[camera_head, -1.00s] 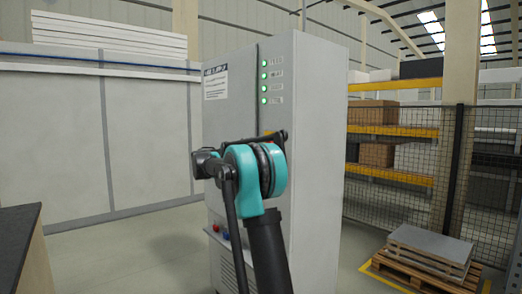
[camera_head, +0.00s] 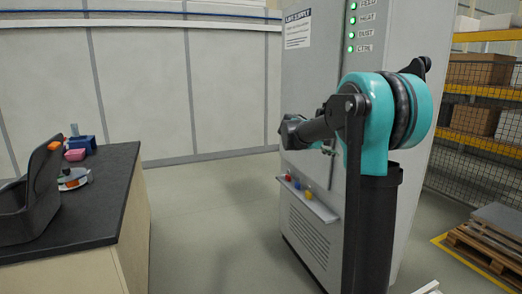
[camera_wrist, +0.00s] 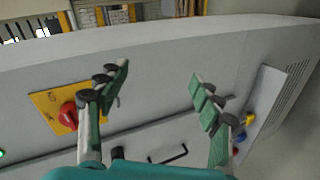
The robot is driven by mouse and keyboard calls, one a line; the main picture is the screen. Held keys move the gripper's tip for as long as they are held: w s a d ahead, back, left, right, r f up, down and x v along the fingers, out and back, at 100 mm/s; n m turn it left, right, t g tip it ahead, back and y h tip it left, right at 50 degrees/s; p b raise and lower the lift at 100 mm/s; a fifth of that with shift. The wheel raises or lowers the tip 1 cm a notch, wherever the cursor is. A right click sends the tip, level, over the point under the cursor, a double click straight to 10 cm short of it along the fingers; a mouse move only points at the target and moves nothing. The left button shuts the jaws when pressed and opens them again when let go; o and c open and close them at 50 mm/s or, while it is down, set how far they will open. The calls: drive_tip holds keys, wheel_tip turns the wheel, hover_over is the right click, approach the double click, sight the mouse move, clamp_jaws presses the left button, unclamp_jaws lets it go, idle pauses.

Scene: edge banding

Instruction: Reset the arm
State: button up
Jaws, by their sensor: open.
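My arm rises at the right of the head view, with a teal elbow joint and a dark forearm pointing left, in front of the grey cabinet (camera_head: 305,70). In the wrist view my gripper (camera_wrist: 160,85) is open, its two green-padded fingers spread wide with nothing between them. Beyond the fingers is the cabinet face (camera_wrist: 170,60), which looks tilted in this view. A red rotary knob (camera_wrist: 68,114) on a yellow plate (camera_wrist: 45,105) shows behind the left finger.
A dark-topped workbench (camera_head: 105,185) stands at the left, bearing a black bin (camera_head: 35,205), a blue box (camera_head: 82,142) and small parts. A ledge on the cabinet (camera_head: 308,200) holds coloured items. A pallet (camera_head: 485,245) stands at the right. Floor between bench and cabinet is clear.

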drive_tip(key=s+a+f+y, duration=0.4)
drive_tip(key=s+a+f, duration=0.1)
drive_tip(key=s+f, duration=0.5)
drive_tip(key=s+a+f+y, duration=0.4)
drive_tip(key=s+a+f, duration=0.1)
drive_tip(key=s+f, duration=0.6)
drive_tip(key=s+a+f+m+y, duration=0.1)
drive_tip(key=s+a+f+y, duration=0.3)
drive_tip(key=s+f, duration=0.7)
drive_tip(key=s+a, duration=0.1)
drive_tip(key=s, duration=0.2)
drive_tip(key=shift+s+a+g+y, duration=0.35)
drive_tip(key=shift+g+y, duration=0.05)
